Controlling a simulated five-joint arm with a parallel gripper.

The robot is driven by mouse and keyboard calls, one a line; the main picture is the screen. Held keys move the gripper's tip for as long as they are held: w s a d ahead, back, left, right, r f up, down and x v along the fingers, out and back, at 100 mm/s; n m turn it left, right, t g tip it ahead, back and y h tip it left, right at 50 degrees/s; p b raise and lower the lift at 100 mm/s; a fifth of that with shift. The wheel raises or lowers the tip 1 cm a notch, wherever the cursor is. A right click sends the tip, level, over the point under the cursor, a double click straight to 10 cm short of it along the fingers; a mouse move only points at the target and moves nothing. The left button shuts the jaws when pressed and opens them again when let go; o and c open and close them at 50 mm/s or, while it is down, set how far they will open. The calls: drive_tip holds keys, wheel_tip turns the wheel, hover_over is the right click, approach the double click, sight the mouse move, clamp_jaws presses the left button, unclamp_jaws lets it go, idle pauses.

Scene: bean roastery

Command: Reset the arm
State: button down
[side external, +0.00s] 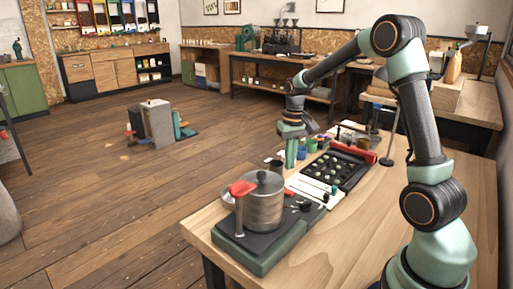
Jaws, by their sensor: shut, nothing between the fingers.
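My gripper (291,152) points down above the far left part of the wooden table (345,218). Its green fingers are together, with nothing seen between them. It hangs over the area between the metal pot and a row of small cups, near the left end of the black tray. My arm rises from the table's right front, bends high at the back and reaches down to the left. Whether the fingertips touch anything below cannot be told.
A lidded metal pot (264,203) with a red-topped handle stands on a dark green base (257,255) at the front left. A black tray (357,157) with several small round items lies behind it, beside small coloured cups (311,145). A thin stand (393,135) rises near my arm.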

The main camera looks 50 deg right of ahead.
drive_tip(key=s+a+r+n+t, duration=0.2)
drive_tip(key=s+a+r, duration=0.3)
drive_tip(key=a, duration=0.3)
drive_tip(key=s+a+r+n+t, duration=0.3)
drive_tip(key=s+a+r, duration=0.3)
drive_tip(key=a, duration=0.3)
drive_tip(key=shift+s+a+n, duration=0.2)
drive_tip(key=shift+s+n, duration=0.1)
drive_tip(key=shift+s, duration=0.25)
drive_tip(key=shift+r, duration=0.1)
